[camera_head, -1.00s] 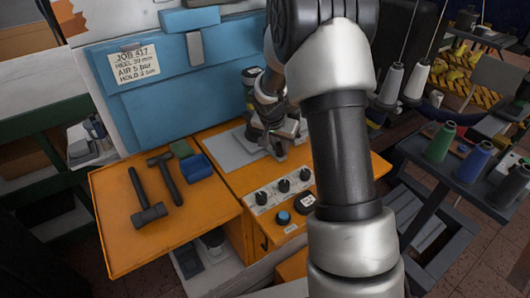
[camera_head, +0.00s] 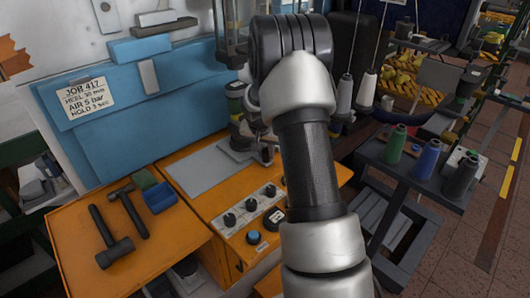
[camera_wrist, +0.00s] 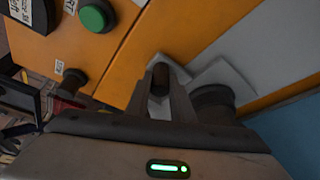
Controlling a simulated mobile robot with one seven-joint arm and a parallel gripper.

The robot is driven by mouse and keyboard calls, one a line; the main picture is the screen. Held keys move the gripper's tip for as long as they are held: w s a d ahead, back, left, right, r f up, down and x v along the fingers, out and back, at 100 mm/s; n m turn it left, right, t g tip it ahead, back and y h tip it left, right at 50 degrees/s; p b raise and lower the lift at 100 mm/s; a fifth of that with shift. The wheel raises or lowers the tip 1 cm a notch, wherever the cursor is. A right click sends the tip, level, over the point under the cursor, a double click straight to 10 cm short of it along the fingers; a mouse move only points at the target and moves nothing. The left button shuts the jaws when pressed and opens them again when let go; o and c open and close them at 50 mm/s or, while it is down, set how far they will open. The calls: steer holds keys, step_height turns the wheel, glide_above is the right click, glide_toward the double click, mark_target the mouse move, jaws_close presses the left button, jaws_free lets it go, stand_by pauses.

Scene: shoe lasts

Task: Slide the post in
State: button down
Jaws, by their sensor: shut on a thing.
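In the wrist view my gripper (camera_wrist: 162,92) is shut on a short dark post (camera_wrist: 160,76), whose rounded brownish end shows between the two grey fingers. A pale plate (camera_wrist: 215,82) lies beyond and to the right of the fingers on the orange machine top. A dark round part (camera_wrist: 212,98) stands right of the fingers, apart from the post. I cannot make out a hole for the post. In the head view my arm hides most of the gripper, and the post cannot be made out there.
The orange machine top (camera_head: 190,205) carries a grey plate (camera_head: 205,172), a row of black knobs and a blue button (camera_head: 254,238). Hammers (camera_head: 110,238) and a blue block (camera_head: 159,197) lie at left. A blue panel (camera_head: 130,110) stands behind. Thread spools (camera_head: 395,144) stand on a side table.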

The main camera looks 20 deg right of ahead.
steer(key=c, duration=1.5)
jaws_free()
steer(key=shift+d, duration=0.4)
steer(key=shift+c, duration=0.2)
steer(key=shift+a, duration=0.1)
steer(key=shift+r, duration=0.1)
steer(key=shift+a+r, duration=0.15)
steer(key=shift+r, duration=0.1)
steer(key=v, duration=1.6)
steer(key=shift+s+r+p, duration=0.25)
steer(key=shift+r+p, duration=0.1)
